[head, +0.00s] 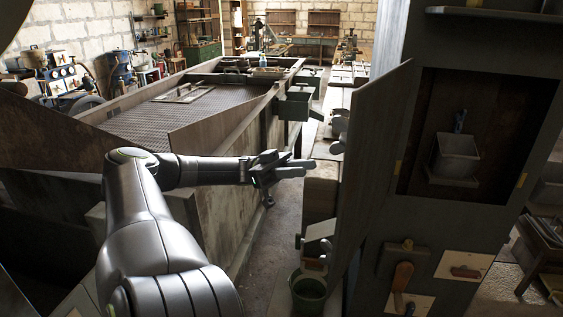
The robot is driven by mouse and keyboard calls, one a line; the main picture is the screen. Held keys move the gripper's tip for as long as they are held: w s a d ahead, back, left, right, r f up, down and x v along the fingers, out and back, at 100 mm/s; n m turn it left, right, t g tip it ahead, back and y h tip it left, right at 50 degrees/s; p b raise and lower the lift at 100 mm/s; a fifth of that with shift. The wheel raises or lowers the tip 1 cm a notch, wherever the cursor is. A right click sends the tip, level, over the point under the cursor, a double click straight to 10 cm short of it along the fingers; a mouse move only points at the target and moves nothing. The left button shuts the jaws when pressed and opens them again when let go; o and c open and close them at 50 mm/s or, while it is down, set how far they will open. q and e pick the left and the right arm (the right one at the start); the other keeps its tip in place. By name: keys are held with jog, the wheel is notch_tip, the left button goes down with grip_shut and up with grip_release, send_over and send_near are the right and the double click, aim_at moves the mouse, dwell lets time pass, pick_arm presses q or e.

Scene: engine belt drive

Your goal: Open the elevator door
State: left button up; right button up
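The elevator is a tall dark cabinet (388,250) at the right. Its square opening shows a grey bucket (457,157) inside, in front of a brown back wall. A tall dark panel (372,165), which looks like the elevator door, stands swung out at the left of the opening. My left gripper (305,169) is left of this panel, apart from it in the picture, and points right. Nothing shows held in it, but its dark fingers overlap, so its gap is unclear. My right gripper is out of view.
A long wooden trough machine (225,112) with a mesh top fills the left. A narrow aisle of floor (272,245) lies below my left gripper. A green bucket (308,290) stands at the panel's foot. A wooden handle (402,275) sits low on the cabinet.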

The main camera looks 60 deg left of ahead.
pick_arm(q)
jog(key=b+v, duration=0.1)
jog(key=v, duration=0.4)
jog(key=shift+s+a+f+b, duration=0.15)
jog(key=shift+a+b, duration=0.1)
jog(key=shift+b, duration=0.05)
